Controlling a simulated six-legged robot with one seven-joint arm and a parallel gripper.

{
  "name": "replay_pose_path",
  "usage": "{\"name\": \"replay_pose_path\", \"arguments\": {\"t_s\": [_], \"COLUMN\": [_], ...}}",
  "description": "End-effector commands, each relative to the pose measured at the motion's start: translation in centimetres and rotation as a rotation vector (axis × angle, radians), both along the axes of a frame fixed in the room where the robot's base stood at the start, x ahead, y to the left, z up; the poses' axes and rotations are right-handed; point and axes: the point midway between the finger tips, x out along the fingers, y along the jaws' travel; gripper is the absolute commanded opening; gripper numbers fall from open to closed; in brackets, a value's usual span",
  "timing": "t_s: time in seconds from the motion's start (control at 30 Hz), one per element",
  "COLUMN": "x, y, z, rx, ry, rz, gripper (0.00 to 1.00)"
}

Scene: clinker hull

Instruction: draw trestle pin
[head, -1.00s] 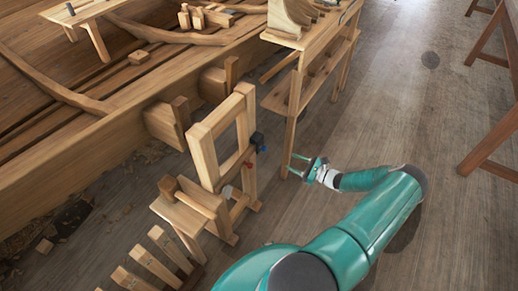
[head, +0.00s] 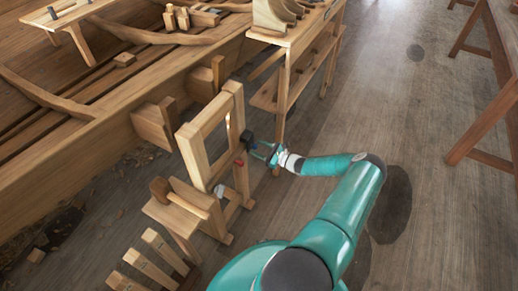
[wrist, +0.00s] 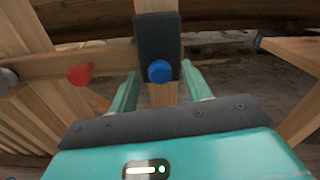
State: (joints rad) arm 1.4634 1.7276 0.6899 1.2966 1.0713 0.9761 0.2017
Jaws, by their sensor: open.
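The wooden trestle (head: 190,150) stands on the floor beside the hull. A dark block (head: 247,137) is on its right upright, with a red knob (head: 239,162) just below and left of it. In the wrist view the dark block (wrist: 157,35) carries a round blue pin head (wrist: 159,71) at its lower end, and the red knob (wrist: 79,74) sits on a crossbar to the left. My gripper (head: 261,151) is open, its two green fingers either side of the blue pin head in the wrist view (wrist: 160,88). Whether they touch it cannot be told.
The planked hull (head: 90,130) fills the left. A wooden bench with shelves (head: 295,65) stands behind my gripper. Open floor lies to the right, before another table (head: 490,110).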

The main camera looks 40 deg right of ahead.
Motion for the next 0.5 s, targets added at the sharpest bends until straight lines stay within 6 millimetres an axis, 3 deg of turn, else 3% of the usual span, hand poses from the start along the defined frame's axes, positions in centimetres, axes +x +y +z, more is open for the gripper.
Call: {"name": "replay_pose_path", "arguments": {"t_s": [0.3,0.5], "x": [0.43,0.41], "y": [0.13,0.14], "z": [-0.01,0.00], "rx": [0.000,0.000], "ry": [0.001,0.001], "rz": [0.000,0.000], "gripper": [0.49,0.11]}}
